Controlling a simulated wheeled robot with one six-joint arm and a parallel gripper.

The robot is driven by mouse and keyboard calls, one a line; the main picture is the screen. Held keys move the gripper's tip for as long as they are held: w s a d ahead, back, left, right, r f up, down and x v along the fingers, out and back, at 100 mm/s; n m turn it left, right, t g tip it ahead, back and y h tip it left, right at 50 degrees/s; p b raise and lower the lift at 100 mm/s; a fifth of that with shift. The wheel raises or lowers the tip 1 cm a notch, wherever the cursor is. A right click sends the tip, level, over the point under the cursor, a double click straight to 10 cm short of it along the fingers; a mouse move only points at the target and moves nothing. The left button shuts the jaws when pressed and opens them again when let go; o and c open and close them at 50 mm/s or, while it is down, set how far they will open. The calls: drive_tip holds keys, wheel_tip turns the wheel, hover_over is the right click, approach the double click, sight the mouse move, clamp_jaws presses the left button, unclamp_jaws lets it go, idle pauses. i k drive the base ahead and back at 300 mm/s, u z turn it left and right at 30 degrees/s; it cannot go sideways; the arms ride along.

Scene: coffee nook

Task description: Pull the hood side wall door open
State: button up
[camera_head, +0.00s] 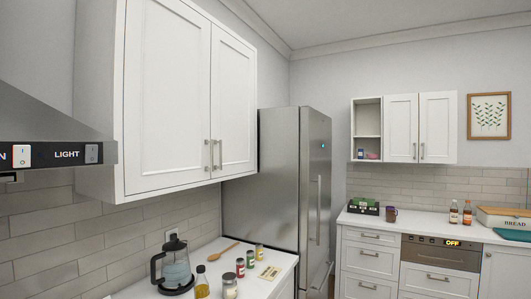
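The white wall cabinet (98,110) hangs beside the range hood (50,128), at the upper left. Its left door (165,90), nearer the hood, and its right door (233,100) both look shut. Each has an upright metal bar handle low by the middle seam: the left door's handle (207,155) and the right door's handle (219,154). No gripper shows in this view, so nothing is seen touching the handles.
The counter (207,277) below holds a kettle (173,266), a bottle (202,283), several jars and a wooden spoon (224,252). A steel fridge (313,185) stands right of the cabinet. The space before the cabinet doors looks clear.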

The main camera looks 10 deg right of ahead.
sight(167, 143)
drive_tip(key=z, duration=0.8)
drive_tip(key=i, duration=1.25)
drive_tip(key=u, duration=0.35)
